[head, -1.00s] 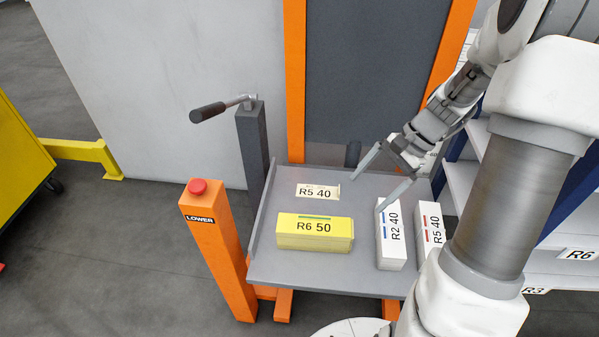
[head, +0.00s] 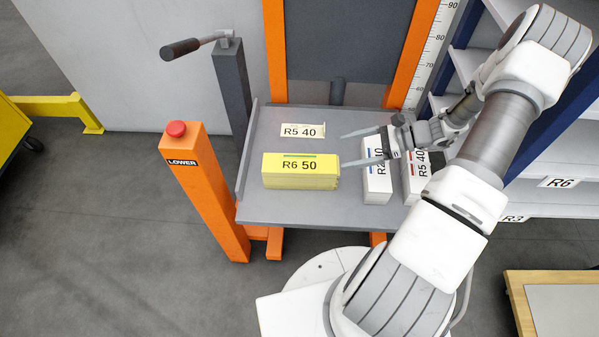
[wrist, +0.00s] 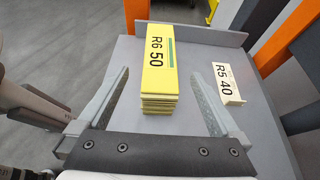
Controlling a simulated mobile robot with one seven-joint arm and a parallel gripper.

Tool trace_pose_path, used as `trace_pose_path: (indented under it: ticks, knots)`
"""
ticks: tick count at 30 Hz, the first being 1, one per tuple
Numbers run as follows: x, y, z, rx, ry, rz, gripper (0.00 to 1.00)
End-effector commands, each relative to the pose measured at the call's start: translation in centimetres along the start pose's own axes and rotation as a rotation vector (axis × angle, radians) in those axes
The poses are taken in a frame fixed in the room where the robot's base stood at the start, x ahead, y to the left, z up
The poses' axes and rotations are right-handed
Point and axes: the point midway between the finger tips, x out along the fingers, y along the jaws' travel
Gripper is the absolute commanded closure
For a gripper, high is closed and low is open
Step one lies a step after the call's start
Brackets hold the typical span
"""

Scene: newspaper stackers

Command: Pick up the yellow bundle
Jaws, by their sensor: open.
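The yellow bundle (head: 300,171), labelled R6 50, lies on the grey platform (head: 285,210) left of centre in the head view. In the wrist view the yellow bundle (wrist: 160,75) is ahead, its near end close to the gap between the fingers. My gripper (head: 352,148) is open and empty, to the right of the bundle in the head view, with its fingers pointing left. It also shows in the wrist view (wrist: 160,85) with both fingers spread. I cannot tell its exact height above the platform.
A small R5 40 label piece (head: 303,130) lies behind the bundle. Two white bundles, R2 40 (head: 377,185) and R5 40 (head: 412,185), stand at the right under my gripper and arm. An orange post with a red button (head: 176,129) and a lever handle (head: 182,49) border the left.

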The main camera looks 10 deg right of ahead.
Motion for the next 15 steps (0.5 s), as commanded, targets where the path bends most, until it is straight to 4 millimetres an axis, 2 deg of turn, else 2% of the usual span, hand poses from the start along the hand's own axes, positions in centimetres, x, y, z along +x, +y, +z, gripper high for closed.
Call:
trace_pose_path:
  ticks: [3,9,15]
  knots:
    - [2.9,0.1,-0.3,0.0,-0.002,0.004,0.0]
    - [6.9,0.1,-0.3,0.0,0.0,0.003,0.0]
    - [8.6,0.0,-0.1,-0.001,0.001,0.001,0.0]
